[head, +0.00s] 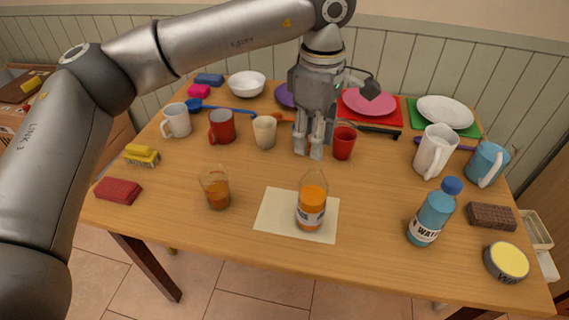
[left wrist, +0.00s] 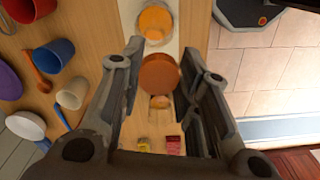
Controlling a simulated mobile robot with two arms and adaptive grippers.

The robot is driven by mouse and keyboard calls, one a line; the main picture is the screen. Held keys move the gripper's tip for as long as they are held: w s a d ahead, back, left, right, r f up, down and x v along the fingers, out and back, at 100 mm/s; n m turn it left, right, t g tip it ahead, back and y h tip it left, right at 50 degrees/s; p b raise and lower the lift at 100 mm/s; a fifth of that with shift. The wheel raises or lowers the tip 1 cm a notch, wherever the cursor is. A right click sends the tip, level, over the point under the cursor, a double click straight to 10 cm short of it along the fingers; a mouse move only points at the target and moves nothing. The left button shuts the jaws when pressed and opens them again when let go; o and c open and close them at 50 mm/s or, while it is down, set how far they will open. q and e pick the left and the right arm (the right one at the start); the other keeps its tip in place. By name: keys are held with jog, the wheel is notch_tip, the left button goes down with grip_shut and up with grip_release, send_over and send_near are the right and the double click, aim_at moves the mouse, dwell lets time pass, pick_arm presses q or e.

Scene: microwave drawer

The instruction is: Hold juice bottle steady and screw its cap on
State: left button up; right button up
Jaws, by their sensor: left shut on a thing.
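The juice bottle (head: 312,209) stands upright on a pale mat (head: 271,214) near the table's front middle. It holds orange juice below a clear neck, and no cap shows on it. In the left wrist view the bottle (left wrist: 156,22) is seen from above, beyond the fingertips. My left gripper (head: 309,152) points down above the table, behind the bottle and apart from it. In the left wrist view its fingers (left wrist: 158,80) are shut on a round orange-brown cap (left wrist: 159,74). In the head view the cap cannot be made out. My right gripper is not in view.
A glass of amber drink (head: 215,190) stands left of the mat. A blue water bottle (head: 432,214) stands to the right. A red cup (head: 343,142) and a beige cup (head: 265,131) flank my left gripper. Mugs and plates fill the back.

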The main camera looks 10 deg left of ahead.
pick_arm(q)
jog(key=shift+w+d+r+n, duration=0.3)
jog(key=shift+d+r+n, duration=0.45)
jog(key=shift+r, duration=0.2)
jog(key=shift+a+f, duration=0.1)
jog(key=shift+f, duration=1.95)
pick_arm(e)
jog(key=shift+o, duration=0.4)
